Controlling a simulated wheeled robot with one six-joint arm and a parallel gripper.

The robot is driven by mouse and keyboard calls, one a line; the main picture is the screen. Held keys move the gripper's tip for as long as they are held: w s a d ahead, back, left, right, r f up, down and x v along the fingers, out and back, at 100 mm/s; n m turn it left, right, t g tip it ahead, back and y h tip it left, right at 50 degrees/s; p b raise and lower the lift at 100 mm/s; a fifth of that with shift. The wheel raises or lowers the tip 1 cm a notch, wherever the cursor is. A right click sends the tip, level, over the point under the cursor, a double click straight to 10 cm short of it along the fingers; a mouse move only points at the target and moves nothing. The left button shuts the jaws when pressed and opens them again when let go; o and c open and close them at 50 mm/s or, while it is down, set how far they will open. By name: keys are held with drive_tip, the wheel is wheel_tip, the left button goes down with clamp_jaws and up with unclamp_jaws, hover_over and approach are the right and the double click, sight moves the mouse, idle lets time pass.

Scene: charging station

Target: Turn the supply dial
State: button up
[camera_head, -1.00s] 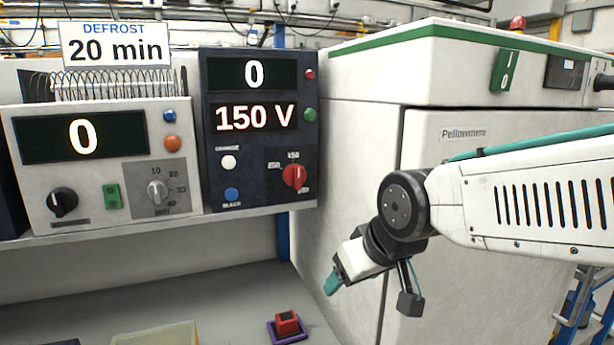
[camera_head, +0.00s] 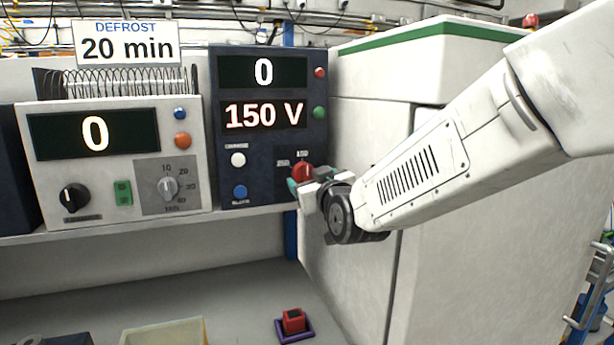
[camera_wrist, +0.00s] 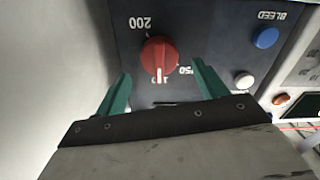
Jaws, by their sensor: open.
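The supply dial is a red knob (camera_head: 302,173) low on the right of the dark blue panel (camera_head: 262,150), whose displays read 0 and 150 V. My gripper (camera_head: 298,186) is at the panel, partly covering the dial's lower part. In the wrist view my gripper (camera_wrist: 160,85) is open, with its teal fingers to the left and right of the dial's near side. I cannot tell whether they touch it.
White (camera_head: 238,160) and blue (camera_head: 240,192) buttons lie left of the dial, green (camera_head: 319,112) and red (camera_head: 320,73) ones above. A cream defrost unit (camera_head: 120,165) stands left. A large white cabinet (camera_head: 365,130) is close on the right. A red block (camera_head: 293,320) sits below.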

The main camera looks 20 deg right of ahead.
sight(308, 175)
drive_tip(key=shift+w, duration=1.65)
drive_tip(key=c, duration=1)
drive_tip(key=shift+o, duration=0.2)
drive_tip(key=shift+m, duration=0.3)
drive_tip(key=shift+d+m, duration=0.1)
drive_tip(key=shift+m, duration=2.5)
drive_tip(key=o, duration=1)
drive_tip(key=shift+c, duration=0.2)
